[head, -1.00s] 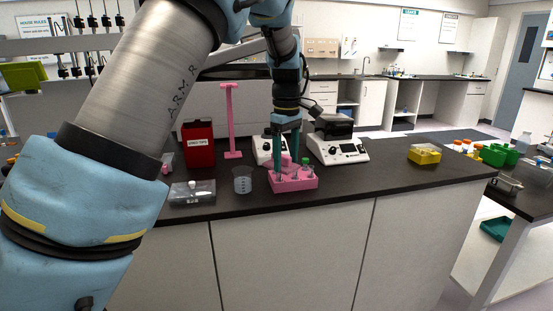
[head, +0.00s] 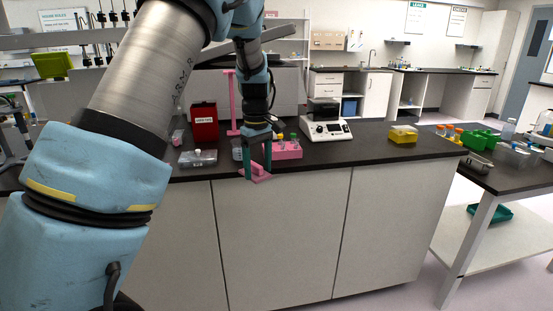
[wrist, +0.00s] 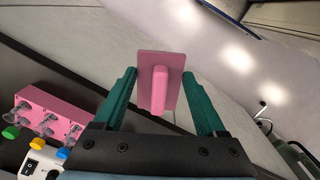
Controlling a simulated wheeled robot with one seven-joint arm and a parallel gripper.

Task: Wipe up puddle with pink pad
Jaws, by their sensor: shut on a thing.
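The pink pad (head: 262,172) is a flat pink plate with a raised bar handle. My gripper (head: 255,160) is shut on it, with teal fingers on either side. In the head view the pad hangs at the front edge of the dark bench, and I cannot tell its exact height. In the wrist view the pad (wrist: 171,64) shows between the fingertips of my gripper (wrist: 160,78), its handle toward the camera and pale floor visible beyond it. No puddle is visible in any view.
A pink tube rack (head: 288,153) stands close right of my gripper; it also shows in the wrist view (wrist: 40,98). A clear box (head: 197,158), red box (head: 204,125), pink stand (head: 233,104) and white instrument (head: 326,130) stand nearby.

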